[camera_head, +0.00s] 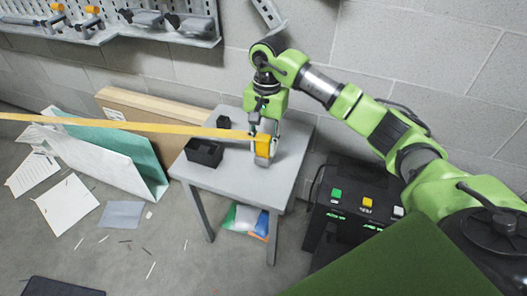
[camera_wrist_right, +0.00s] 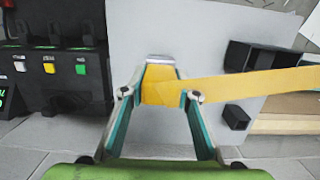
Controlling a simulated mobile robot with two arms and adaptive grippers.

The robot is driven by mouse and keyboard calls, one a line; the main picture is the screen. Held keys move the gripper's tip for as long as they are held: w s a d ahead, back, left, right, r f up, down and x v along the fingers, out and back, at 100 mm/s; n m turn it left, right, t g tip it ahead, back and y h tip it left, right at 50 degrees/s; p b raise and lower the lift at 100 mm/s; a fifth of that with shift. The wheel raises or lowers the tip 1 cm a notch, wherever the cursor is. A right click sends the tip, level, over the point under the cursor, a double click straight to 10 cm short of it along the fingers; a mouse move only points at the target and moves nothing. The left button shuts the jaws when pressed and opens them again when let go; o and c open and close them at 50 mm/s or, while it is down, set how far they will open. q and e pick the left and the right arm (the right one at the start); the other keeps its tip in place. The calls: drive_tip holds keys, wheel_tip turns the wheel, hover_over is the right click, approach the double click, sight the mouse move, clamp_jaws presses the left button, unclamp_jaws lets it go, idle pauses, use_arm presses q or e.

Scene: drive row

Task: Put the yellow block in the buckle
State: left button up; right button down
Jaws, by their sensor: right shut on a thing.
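My right gripper (camera_head: 264,138) is above the right part of a small grey table (camera_head: 240,178), shut on the yellow block (camera_head: 263,146). In the right wrist view the block (camera_wrist_right: 160,84) sits between the two fingers, with a grey metal piece (camera_wrist_right: 160,62) at its far end. A long yellow strap (camera_head: 110,125) runs from the block out past the left edge. A black open-topped box (camera_head: 205,155), probably the buckle, stands on the table left of the gripper. It also shows in the right wrist view (camera_wrist_right: 256,62). My left gripper is out of view.
A black unit (camera_head: 350,205) with coloured buttons stands right of the table. Boards (camera_head: 150,110) and a folded green panel (camera_head: 120,160) lean at left. Papers litter the floor.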

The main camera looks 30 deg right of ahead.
sight(264, 151)
drive_tip(key=shift+w+d+f, duration=0.15)
drive_tip(key=shift+w+f, duration=0.15)
drive_tip(key=shift+f, duration=0.15)
wheel_tip(264, 151, down, 3)
drive_tip(key=shift+r, duration=0.2)
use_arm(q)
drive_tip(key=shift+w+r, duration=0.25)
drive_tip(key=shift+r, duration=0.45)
use_arm(e)
drive_tip(key=shift+f, duration=0.1)
drive_tip(key=shift+f, duration=0.1)
drive_tip(key=shift+b, duration=0.3)
drive_tip(key=c, duration=1.6)
unclamp_jaws()
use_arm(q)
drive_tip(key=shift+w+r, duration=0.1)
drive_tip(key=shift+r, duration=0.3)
